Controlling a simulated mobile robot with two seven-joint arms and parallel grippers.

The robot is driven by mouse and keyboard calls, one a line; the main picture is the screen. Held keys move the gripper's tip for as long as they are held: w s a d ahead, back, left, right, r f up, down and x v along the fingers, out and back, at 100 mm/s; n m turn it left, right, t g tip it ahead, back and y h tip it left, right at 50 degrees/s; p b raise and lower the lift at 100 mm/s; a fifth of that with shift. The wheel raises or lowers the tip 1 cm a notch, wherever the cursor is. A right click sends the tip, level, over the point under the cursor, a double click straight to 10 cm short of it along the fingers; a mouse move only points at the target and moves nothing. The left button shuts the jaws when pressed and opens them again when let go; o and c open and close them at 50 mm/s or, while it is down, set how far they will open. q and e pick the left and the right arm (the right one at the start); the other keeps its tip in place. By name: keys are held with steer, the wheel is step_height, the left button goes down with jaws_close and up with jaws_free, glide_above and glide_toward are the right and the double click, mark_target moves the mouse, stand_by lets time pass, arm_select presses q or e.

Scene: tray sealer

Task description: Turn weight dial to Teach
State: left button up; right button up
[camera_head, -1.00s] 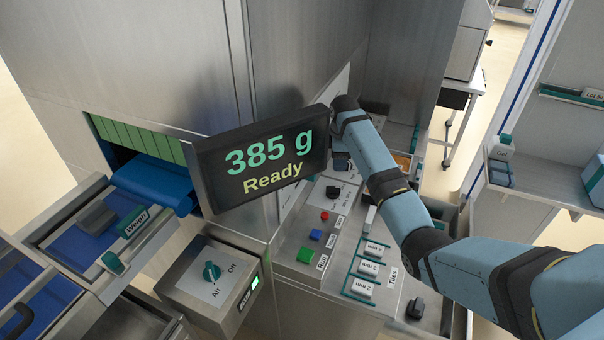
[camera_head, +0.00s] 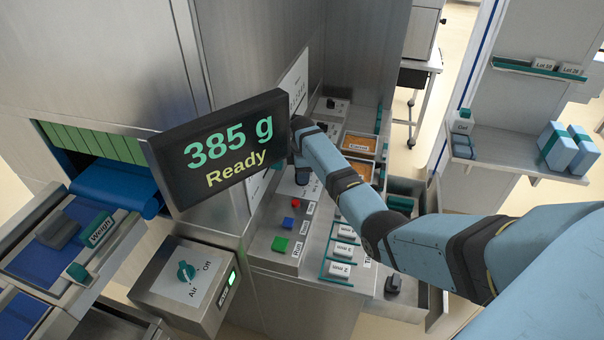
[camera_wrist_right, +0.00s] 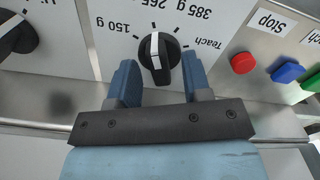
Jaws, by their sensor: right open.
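The weight dial (camera_wrist_right: 158,58) is a black knob with a white pointer line, on a white plate marked 150 g, 265 g, 385 g and Teach. Its line runs nearly upright in the right wrist view; I cannot tell exactly which mark it meets. Teach is at its right. My right gripper (camera_wrist_right: 158,64) is open, with one blue finger on each side of the knob's lower part. I cannot tell whether they touch it. In the head view the gripper is largely hidden by my arm and the display (camera_head: 218,150), which reads 385 g Ready. My left gripper is out of view.
Red (camera_wrist_right: 243,63), blue (camera_wrist_right: 288,72) and green buttons stand right of the dial; the red one is under the Stop label. Another black knob (camera_wrist_right: 17,33) is at the left. The Air switch (camera_head: 186,271) sits on a box below the display.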

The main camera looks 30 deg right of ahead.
steer(key=shift+f, duration=0.2)
jaws_close()
